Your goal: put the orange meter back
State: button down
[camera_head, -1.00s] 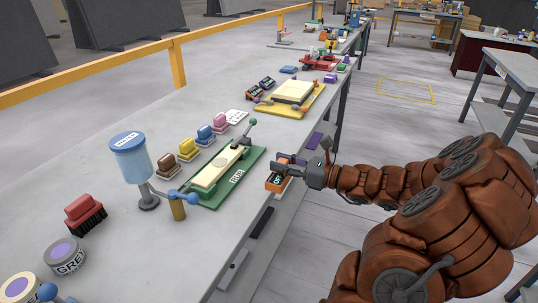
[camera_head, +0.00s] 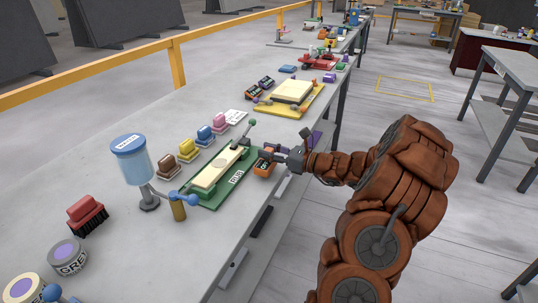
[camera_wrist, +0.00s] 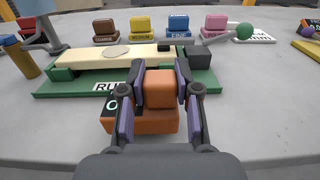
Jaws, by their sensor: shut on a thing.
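The orange meter (camera_head: 262,168) is a small block with a dark labelled face, beside the right edge of the green board marked RUB (camera_head: 236,179). My gripper (camera_head: 273,156) is shut on it from the right. In the wrist view the two purple-padded fingers (camera_wrist: 160,72) close on either side of the orange meter (camera_wrist: 157,121). It is in front of the green board (camera_wrist: 58,88) and hides part of the board's label. I cannot tell whether its underside touches the slab.
Colored stamp-like blocks (camera_head: 188,150) stand in a row behind the green board. A blue-lidded jar (camera_head: 130,158) on a stand is at the left. A yellow board (camera_head: 289,105) and two dark-faced meters (camera_head: 266,83) lie farther back. The slab's front edge is close to my gripper.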

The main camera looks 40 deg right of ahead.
jog(key=shift+f, duration=0.7)
jog(key=shift+f, duration=0.15)
jog(key=c, duration=0.8)
grip_release()
